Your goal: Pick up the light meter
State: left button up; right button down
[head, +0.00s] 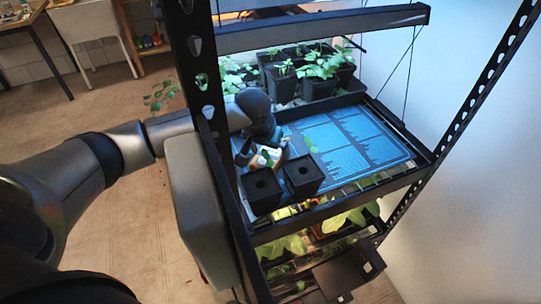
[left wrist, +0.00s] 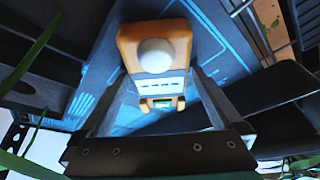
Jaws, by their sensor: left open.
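The light meter shows in the left wrist view (left wrist: 155,52) as an orange body with a white dome, a pale label band and a small display. It lies between the two fingers of my left gripper (left wrist: 158,85), which is open. In the head view only small orange and white parts of the light meter (head: 267,159) show, under my left gripper (head: 268,146) and behind two black pots. I cannot tell whether either finger touches it. My right gripper is not in view.
Two empty black pots (head: 262,194) (head: 303,175) stand at the shelf's front left. A blue patterned mat (head: 355,138) covers the right side, mostly clear. Potted seedlings (head: 318,70) stand behind. A perforated rack post (head: 203,85) rises close beside my left arm.

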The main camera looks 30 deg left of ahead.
pick_arm(q)
jog(key=shift+c, duration=0.2)
jog(key=shift+w, duration=0.1)
grip_shut()
dwell(0.5)
